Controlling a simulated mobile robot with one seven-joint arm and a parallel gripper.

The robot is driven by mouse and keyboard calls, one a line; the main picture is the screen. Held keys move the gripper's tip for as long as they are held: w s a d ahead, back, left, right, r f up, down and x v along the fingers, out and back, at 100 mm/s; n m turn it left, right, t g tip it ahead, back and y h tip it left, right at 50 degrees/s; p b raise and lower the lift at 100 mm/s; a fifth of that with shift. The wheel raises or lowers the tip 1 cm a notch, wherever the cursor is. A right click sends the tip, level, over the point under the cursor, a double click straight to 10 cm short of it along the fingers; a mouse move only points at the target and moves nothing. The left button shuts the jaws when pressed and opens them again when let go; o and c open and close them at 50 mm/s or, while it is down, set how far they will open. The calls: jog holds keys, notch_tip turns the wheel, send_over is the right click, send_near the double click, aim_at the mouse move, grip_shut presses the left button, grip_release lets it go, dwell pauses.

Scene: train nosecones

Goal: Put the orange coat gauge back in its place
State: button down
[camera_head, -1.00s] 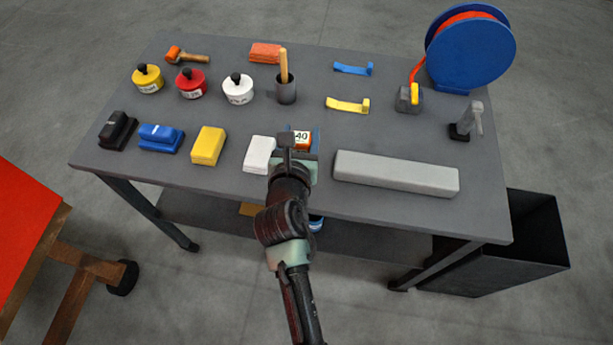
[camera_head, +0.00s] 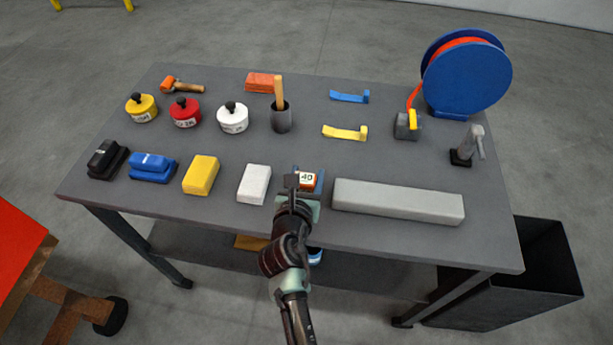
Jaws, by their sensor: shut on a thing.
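I cannot tell whether the gauge touches the table.
The white block (camera_head: 254,184) is close on the left and the grey bar (camera_head: 398,202) close on the right. Blue (camera_head: 350,97) and yellow (camera_head: 345,132) strips lie farther back. A blue reel (camera_head: 468,72) stands back right. The table between gauge and strips is clear.

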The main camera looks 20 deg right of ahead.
jog(key=shift+c, duration=1)
grip_release()
